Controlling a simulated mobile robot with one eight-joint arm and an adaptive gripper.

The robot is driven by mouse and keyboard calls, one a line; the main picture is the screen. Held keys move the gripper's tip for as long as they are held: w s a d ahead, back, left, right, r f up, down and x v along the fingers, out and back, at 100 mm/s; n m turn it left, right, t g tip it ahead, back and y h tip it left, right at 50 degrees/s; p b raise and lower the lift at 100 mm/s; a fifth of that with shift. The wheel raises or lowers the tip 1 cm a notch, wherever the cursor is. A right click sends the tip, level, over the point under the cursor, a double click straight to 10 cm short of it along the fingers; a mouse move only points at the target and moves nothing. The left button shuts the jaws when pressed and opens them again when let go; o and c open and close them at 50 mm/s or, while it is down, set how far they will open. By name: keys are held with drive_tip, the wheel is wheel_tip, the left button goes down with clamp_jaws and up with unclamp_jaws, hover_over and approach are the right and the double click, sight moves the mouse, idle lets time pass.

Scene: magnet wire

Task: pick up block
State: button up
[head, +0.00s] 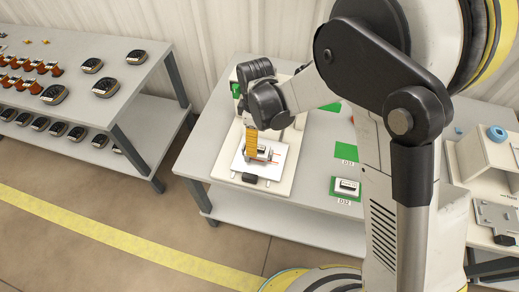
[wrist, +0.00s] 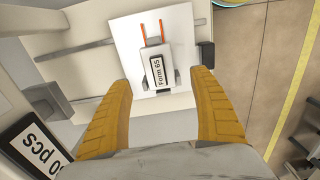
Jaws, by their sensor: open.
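The block labelled "Form 65" (wrist: 162,72) sits on a white plate (wrist: 126,38) in the wrist view, with two orange prongs at its far end. In the head view the block (head: 263,153) is partly hidden by my gripper (head: 253,145). My gripper's yellow fingers are spread apart. In the wrist view the open gripper (wrist: 163,82) has one finger to each side of the block, with a gap on both sides. Nothing is held. I cannot tell how high the fingertips are above the plate.
A dark block (wrist: 206,54) stands right of the plate. On the table, another labelled part (head: 346,187) lies on a green square. A shelf (head: 130,90) with several parts stands at left.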

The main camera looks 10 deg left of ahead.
wheel_tip(320, 180, down, 6)
drive_tip(key=b, duration=0.3)
drive_tip(key=shift+d, duration=0.15)
drive_tip(key=shift+r, duration=0.1)
drive_tip(key=c, duration=1.5)
